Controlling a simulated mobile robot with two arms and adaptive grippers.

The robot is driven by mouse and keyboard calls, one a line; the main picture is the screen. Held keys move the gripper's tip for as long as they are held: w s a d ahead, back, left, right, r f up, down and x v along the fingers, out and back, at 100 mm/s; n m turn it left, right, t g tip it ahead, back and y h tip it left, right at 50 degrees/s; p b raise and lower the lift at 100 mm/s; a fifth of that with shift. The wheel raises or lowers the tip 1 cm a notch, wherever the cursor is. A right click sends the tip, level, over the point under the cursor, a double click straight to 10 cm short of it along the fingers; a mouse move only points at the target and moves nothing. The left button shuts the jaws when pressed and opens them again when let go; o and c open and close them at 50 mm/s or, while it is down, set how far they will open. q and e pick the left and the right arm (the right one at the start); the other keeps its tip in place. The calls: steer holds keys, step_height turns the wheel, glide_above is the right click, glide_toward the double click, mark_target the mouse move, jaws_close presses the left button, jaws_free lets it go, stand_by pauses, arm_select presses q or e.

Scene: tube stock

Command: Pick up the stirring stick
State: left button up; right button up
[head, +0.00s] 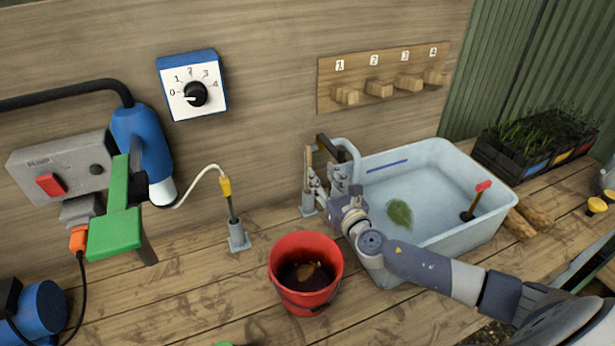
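A thin pale wooden stick (308,161), which looks like the stirring stick, stands upright at the back of the bench, left of the tub. Its lower end is by a small grey holder (307,204). My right gripper (326,165) is right at the stick, between it and the tub's left rim. The fingers overlap the stick's surroundings, so I cannot tell whether they touch it or are closed on it. My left gripper is not in view.
A red bucket (283,296) with dark contents stands in front. A pale blue tub (455,238) holds water, a leaf and a red-topped stick (475,201). A yellow-capped probe (229,202) stands left. A green clamp (113,235) and blue pump parts (142,140) are at far left.

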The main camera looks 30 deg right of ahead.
mark_target(309, 158)
steer(key=w, duration=0.3)
steer(key=shift+p, duration=0.3)
steer(key=w, duration=0.2)
steer(key=w+p, duration=0.1)
steer(key=w, duration=0.1)
steer(key=shift+r, duration=0.25)
steer(key=shift+w, duration=0.35)
steer(key=shift+s, duration=0.1)
jaws_close()
